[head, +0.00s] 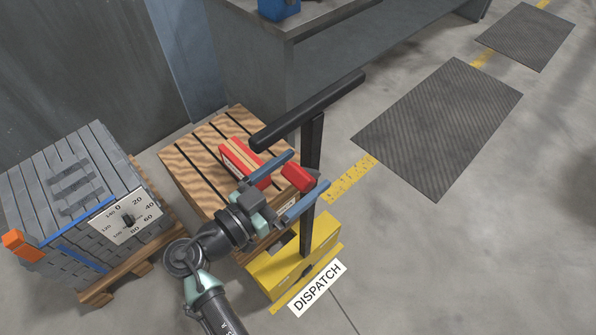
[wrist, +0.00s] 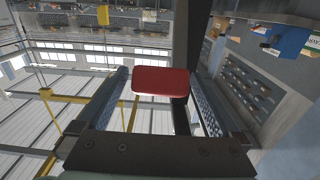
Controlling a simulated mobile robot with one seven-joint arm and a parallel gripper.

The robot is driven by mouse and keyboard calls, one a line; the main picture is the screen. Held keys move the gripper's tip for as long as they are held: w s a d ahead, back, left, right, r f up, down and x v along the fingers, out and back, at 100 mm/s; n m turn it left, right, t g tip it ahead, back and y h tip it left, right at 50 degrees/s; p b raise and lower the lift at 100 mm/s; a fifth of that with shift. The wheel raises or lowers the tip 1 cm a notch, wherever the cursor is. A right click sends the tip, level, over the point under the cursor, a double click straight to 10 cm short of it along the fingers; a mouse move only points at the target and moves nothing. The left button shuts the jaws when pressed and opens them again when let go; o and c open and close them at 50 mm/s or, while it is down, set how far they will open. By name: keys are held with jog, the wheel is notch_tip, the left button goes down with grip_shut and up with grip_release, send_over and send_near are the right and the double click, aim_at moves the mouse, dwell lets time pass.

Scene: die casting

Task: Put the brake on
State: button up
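A red block-shaped handle (head: 297,177), which looks like the brake lever, sits at the black upright post (head: 312,145) of a yellow pallet truck (head: 292,262). My gripper (head: 307,170) is open, with one blue-grey finger on each side of the red handle near the fingertips. In the wrist view the red handle (wrist: 160,81) lies between the two fingers of my gripper (wrist: 163,95), with a gap visible on each side. The handle's attachment to the post is partly hidden by my gripper.
A black crossbar (head: 305,110) tops the post, close beyond my gripper. A wooden pallet (head: 195,165) carries a red and tan object (head: 240,158). A grey ingot stack (head: 65,170) with a dial (head: 127,217) stands left. A DISPATCH sign (head: 317,287) lies in front.

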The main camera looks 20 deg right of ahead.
grip_shut()
jog(key=shift+w+d+r+y+p, duration=0.1)
jog(key=shift+d+r+y+p, duration=0.3)
jog(key=shift+r+p, duration=0.15)
jog(key=shift+w+d+g+y, duration=0.1)
jog(key=shift+d+g+y, duration=0.05)
jog(key=shift+g+y, duration=0.15)
jog(key=shift+f, duration=0.1)
jog(key=shift+o, duration=0.2)
grip_release()
jog(key=b+v, duration=0.1)
jog(key=v, duration=1.2)
